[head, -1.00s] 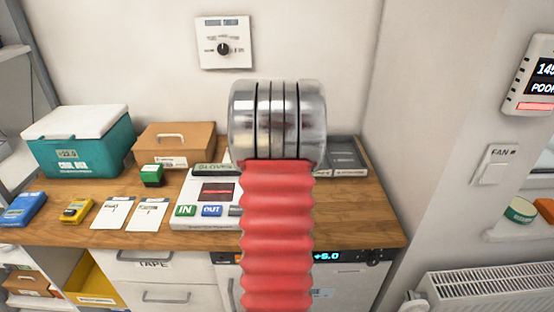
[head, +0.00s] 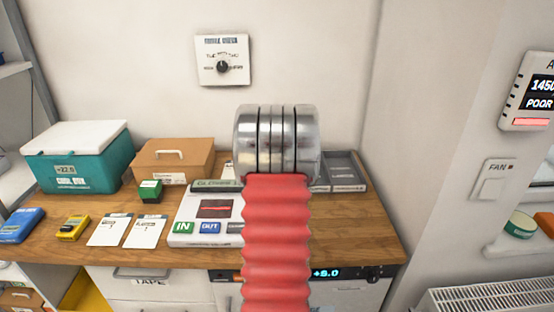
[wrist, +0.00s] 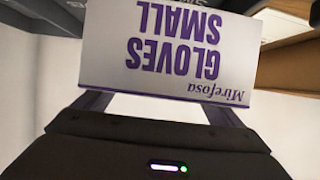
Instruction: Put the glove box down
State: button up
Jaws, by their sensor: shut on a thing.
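The glove box (wrist: 168,50) is white with purple lettering, "GLOVES SMALL", upside down in the wrist view. My gripper (wrist: 158,105) is shut on it, with a dark finger at each side of its lower edge. In the head view my own red and metal arm hides the gripper, and I cannot make out the glove box there. The wooden counter (head: 350,240) shows around my arm. I cannot tell how far the box is from any surface.
A teal cool box (head: 75,165), a brown carton (head: 172,160), a green box (head: 150,191), a white IN/OUT device (head: 205,222) and cards crowd the counter's left and middle. A grey tray (head: 345,172) is at the back right. The front right of the counter is bare.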

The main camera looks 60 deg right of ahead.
jog(key=shift+f, duration=1.8)
jog(key=shift+f, duration=0.6)
jog(key=o, duration=1.2)
jog(key=shift+r, duration=0.45)
jog(key=shift+s+a+r, duration=0.1)
jog(key=shift+a+r, duration=0.1)
jog(key=v, duration=1.1)
jog(key=shift+s+a, duration=0.15)
jog(key=shift+a, duration=0.05)
